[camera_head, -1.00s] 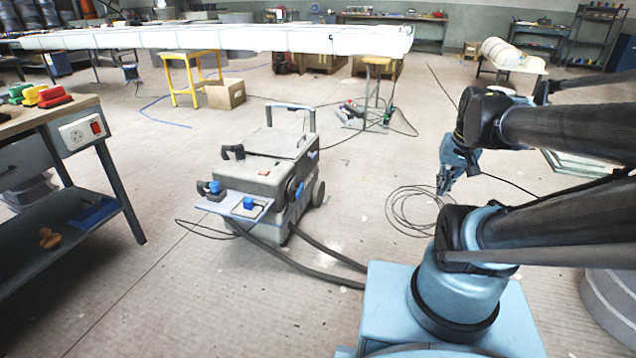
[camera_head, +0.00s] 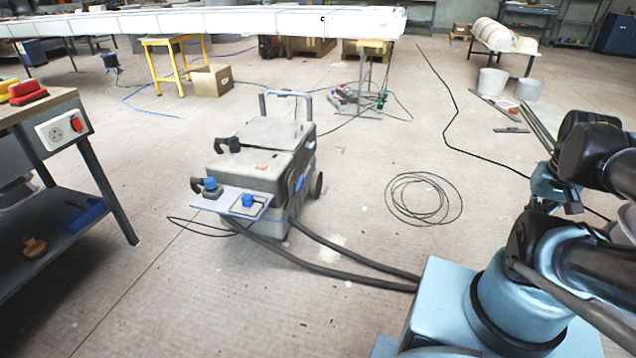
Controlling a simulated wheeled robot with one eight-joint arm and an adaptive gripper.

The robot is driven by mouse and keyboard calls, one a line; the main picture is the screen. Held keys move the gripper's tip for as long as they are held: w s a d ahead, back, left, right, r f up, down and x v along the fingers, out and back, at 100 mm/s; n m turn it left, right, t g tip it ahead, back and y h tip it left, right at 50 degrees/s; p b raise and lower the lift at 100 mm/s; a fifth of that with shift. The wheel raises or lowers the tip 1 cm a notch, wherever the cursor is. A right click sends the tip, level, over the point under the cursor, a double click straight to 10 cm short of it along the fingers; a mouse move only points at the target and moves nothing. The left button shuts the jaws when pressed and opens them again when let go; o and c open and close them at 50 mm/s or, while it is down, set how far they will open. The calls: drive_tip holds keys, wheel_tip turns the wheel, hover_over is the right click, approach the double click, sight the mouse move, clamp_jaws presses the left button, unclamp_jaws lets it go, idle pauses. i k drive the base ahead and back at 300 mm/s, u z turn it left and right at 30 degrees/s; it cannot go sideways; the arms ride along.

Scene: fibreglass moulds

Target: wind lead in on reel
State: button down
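A thin black lead (camera_head: 453,112) runs along the floor from the back and passes behind my arm at the right. A loose coil of thin dark lead (camera_head: 424,221) lies flat on the floor in the middle. A small dark object, possibly a reel (camera_head: 109,62), stands on the floor at the back left, but it is too small to be sure.
A grey wheeled machine (camera_head: 262,160) with black hoses (camera_head: 335,265) stands left of centre. A workbench with a socket (camera_head: 62,129) is at the left. Floor around the coil is clear.

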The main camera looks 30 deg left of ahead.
sight(293, 181)
drive_tip(key=z, duration=0.05)
drive_tip(key=k, duration=0.95)
drive_tip(key=u, duration=0.55)
drive_tip(key=i, duration=1)
